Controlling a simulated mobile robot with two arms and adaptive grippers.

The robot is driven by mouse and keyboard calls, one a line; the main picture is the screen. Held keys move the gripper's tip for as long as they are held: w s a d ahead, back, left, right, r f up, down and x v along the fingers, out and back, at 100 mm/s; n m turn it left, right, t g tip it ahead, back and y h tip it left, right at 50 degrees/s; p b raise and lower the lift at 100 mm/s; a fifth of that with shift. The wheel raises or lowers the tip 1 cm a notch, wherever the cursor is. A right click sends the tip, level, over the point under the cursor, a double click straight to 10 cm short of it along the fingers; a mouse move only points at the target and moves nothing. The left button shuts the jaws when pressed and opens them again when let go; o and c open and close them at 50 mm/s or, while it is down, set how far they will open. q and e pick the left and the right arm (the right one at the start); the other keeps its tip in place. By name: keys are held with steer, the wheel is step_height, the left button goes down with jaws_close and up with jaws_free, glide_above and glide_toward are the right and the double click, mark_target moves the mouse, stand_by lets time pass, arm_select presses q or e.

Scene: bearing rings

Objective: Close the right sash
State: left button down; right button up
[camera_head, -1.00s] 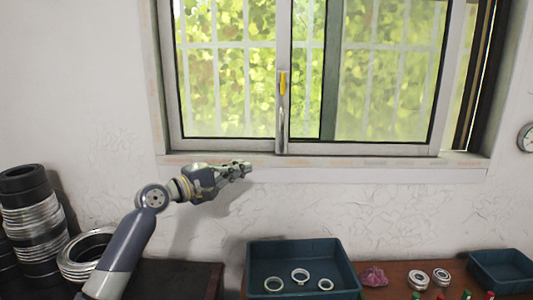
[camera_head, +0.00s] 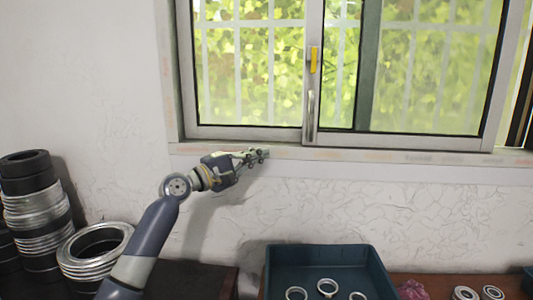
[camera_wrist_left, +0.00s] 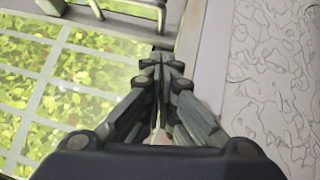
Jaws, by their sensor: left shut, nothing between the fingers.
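The right sash (camera_head: 497,100) is a grey-framed glass pane. It stands shifted left in the window, with an open gap (camera_head: 521,95) at its right edge. Its left stile carries a silver handle (camera_head: 311,105) and a yellow latch (camera_head: 314,58). A dark bar (camera_head: 369,70) shows behind its glass. My left gripper (camera_head: 262,154) is shut and empty, in front of the sill, below and left of the handle. In the left wrist view, the left gripper (camera_wrist_left: 163,62) points along the sill, and the handle (camera_wrist_left: 135,8) shows at the top. My right gripper is not in view.
The window sill (camera_head: 400,157) runs under the sashes. Below it, a teal tray (camera_head: 375,262) holds several rings. Stacked black and metal rings (camera_head: 35,205) stand at the left, beside more metal rings (camera_head: 95,250). Bearings (camera_head: 492,292) and a pink lump (camera_head: 412,290) lie right of the tray.

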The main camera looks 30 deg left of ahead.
arm_select(q)
steer(key=w+d+r+p, duration=0.1)
steer(key=w+d+p, duration=0.3)
steer(key=w, duration=0.5)
steer(key=shift+w+d+r+p, duration=0.25)
steer(key=shift+d+r+p, duration=0.15)
steer(key=shift+d, duration=0.75)
